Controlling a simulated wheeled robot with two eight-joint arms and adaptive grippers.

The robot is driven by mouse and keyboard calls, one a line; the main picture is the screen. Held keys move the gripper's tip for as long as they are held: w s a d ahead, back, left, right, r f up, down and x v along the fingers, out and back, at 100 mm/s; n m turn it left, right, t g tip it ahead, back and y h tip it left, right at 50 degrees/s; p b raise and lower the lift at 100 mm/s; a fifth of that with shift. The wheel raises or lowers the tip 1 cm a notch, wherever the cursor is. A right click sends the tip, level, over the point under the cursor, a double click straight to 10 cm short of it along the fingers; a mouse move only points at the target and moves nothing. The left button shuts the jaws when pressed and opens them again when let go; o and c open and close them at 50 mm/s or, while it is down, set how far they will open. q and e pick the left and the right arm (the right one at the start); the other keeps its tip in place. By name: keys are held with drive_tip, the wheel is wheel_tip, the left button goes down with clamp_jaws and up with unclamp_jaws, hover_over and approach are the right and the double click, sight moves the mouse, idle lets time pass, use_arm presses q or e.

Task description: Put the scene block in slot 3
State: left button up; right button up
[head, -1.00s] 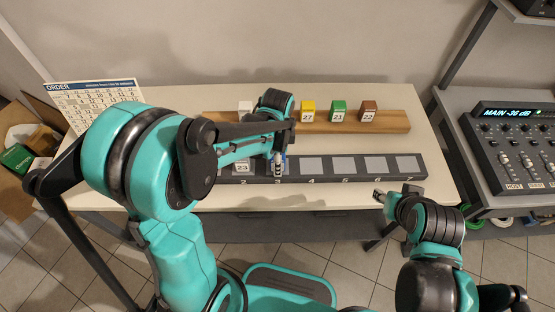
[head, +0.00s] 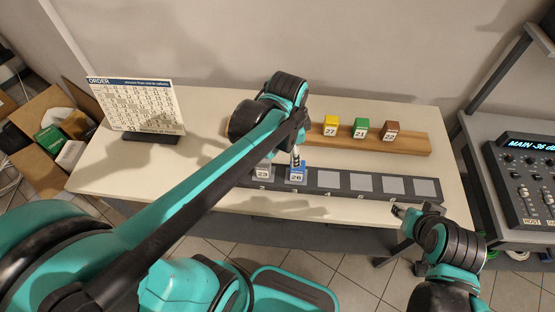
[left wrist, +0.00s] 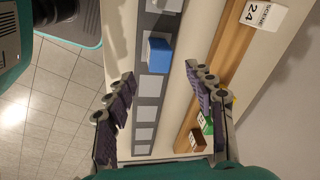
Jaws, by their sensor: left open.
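The blue block 26 (head: 297,175) stands in slot 3 of the dark slotted rail (head: 345,196), right of the grey-white block 23 (head: 263,172). My left gripper (head: 296,158) is just above and behind the blue block, apart from it as far as I can tell. In the left wrist view the blue block (left wrist: 159,55) sits on the rail, and the fingers of my left gripper (left wrist: 160,75) are spread wide with nothing between them. My right gripper (head: 398,210) hangs in front of the table's front right edge; its jaws are too small to read.
A wooden shelf (head: 418,145) behind the rail holds yellow 27 (head: 331,128), green 21 (head: 361,129) and brown 22 (head: 390,132) blocks. A white scene block 24 (left wrist: 262,14) shows there in the wrist view. An order board (head: 137,106) stands left; a mixer (head: 525,170) is right.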

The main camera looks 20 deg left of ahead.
use_arm(q)
drive_tip(key=s+a+r+n+t, duration=0.1)
drive_tip(key=s+a+n+t, duration=0.2)
drive_tip(key=n, duration=0.7)
drive_tip(key=s+t, duration=0.2)
drive_tip(key=s, duration=0.2)
drive_tip(key=shift+s+r+n, duration=0.15)
drive_tip(key=shift+s+n, duration=0.1)
drive_tip(key=shift+n, duration=0.05)
